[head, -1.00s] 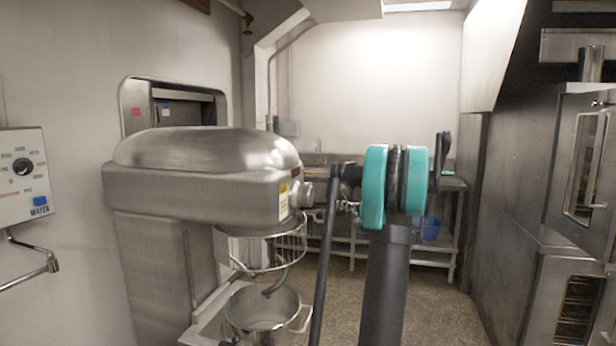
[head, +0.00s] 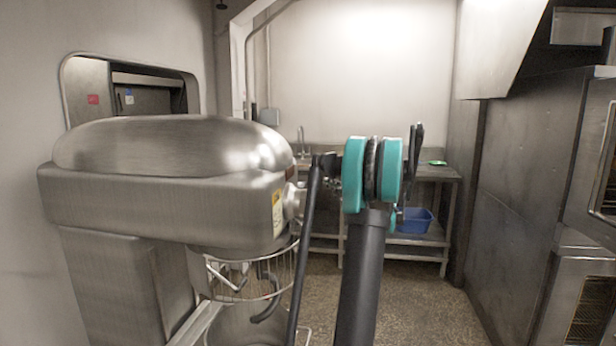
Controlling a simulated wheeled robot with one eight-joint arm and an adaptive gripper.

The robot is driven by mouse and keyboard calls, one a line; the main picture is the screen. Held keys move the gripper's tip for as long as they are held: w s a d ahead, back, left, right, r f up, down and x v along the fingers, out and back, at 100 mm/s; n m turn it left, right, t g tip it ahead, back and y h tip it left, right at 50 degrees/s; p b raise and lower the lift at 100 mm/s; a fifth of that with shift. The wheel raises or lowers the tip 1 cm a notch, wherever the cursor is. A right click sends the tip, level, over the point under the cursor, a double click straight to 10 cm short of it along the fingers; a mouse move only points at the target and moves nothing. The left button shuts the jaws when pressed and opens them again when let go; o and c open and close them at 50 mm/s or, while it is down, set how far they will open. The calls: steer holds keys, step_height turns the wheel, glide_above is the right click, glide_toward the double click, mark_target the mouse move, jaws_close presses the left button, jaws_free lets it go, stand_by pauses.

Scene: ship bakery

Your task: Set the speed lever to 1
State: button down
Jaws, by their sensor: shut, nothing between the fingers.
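The steel stand mixer (head: 150,205) fills the left side of the head view, with its rounded head facing right. A round hub (head: 293,200) sticks out of its front end, beside a yellow label (head: 278,212). I cannot make out the speed lever or its setting. The wire bowl guard (head: 255,285) and the bowl (head: 240,325) are below the head. My arm, with teal joint covers, stands right of the mixer and hides part of the area beyond its front. I cannot pick out my gripper or its fingertips.
A steel table against the back wall has a blue bin (head: 412,220) on its lower shelf. Steel ovens (head: 545,190) line the right side. Open floor (head: 425,300) lies between my arm and the ovens. A wall recess (head: 88,92) is behind the mixer.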

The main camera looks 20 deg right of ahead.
steer(key=s+a+x, duration=0.1)
steer(key=a+x, duration=0.1)
steer(key=x, duration=1)
steer(key=shift+w+a+r, duration=0.2)
steer(key=shift+a, duration=0.2)
steer(key=w+a+n+g+y, duration=0.4)
steer(key=a+n+g+y, duration=0.1)
steer(key=y, duration=0.2)
steer(key=shift+w+n+g+y, duration=0.25)
steer(key=shift+n+g+y, duration=0.15)
steer(key=shift+a, duration=0.15)
